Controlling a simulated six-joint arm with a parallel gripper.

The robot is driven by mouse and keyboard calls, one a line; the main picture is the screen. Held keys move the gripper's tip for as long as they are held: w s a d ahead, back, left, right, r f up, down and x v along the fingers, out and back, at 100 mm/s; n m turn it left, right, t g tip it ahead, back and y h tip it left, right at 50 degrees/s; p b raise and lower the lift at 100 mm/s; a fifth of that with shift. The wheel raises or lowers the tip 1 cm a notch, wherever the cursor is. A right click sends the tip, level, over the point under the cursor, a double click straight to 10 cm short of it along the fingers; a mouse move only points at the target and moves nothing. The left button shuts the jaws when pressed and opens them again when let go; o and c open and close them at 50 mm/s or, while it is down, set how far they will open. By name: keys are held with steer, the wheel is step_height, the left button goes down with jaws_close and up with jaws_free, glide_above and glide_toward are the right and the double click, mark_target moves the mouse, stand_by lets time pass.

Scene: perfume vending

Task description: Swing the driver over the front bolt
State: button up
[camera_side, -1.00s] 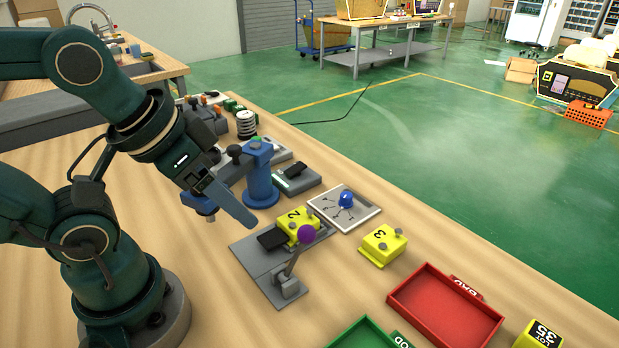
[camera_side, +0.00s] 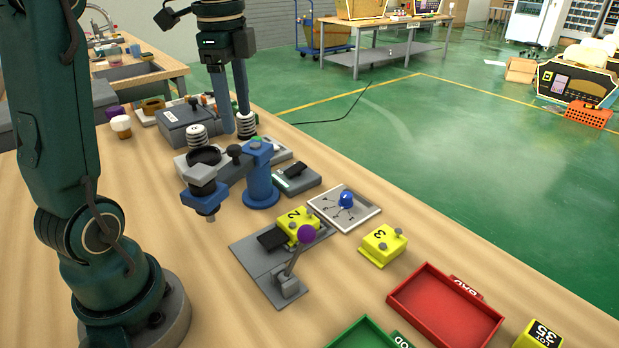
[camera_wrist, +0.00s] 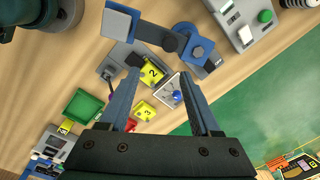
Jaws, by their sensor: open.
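The driver (camera_side: 204,192) hangs from a grey swing arm (camera_side: 232,170) on a blue post (camera_side: 261,182). Its tip is left of the yellow block 2 (camera_side: 297,222), not over it. Block 2 sits on a grey fixture (camera_side: 255,252) with a purple-knobbed lever (camera_side: 293,262). A bolt shows on block 2, but the front one is hard to make out. My gripper (camera_side: 235,122) is open, fingers down, behind the driver and apart from it. In the wrist view, block 2 (camera_wrist: 150,72) shows between my open fingers (camera_wrist: 159,78), with the driver (camera_wrist: 121,22) beyond, upper left.
A grey box (camera_side: 186,122) and coil springs (camera_side: 197,137) stand close to my gripper. A white dial plate (camera_side: 350,212) and yellow block 3 (camera_side: 381,246) lie right of the fixture. The red tray (camera_side: 425,330) is at front right.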

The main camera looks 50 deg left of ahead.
mark_target(234, 147)
steer(key=a+f, duration=0.1)
steer(key=a+n, duration=0.1)
steer(key=shift+w+a+f+g, duration=0.1)
steer(key=shift+a+f+g, duration=0.2)
steer(key=shift+a+f, duration=0.25)
steer(key=shift+f, duration=2.55)
jaws_close()
steer(key=shift+r, duration=0.1)
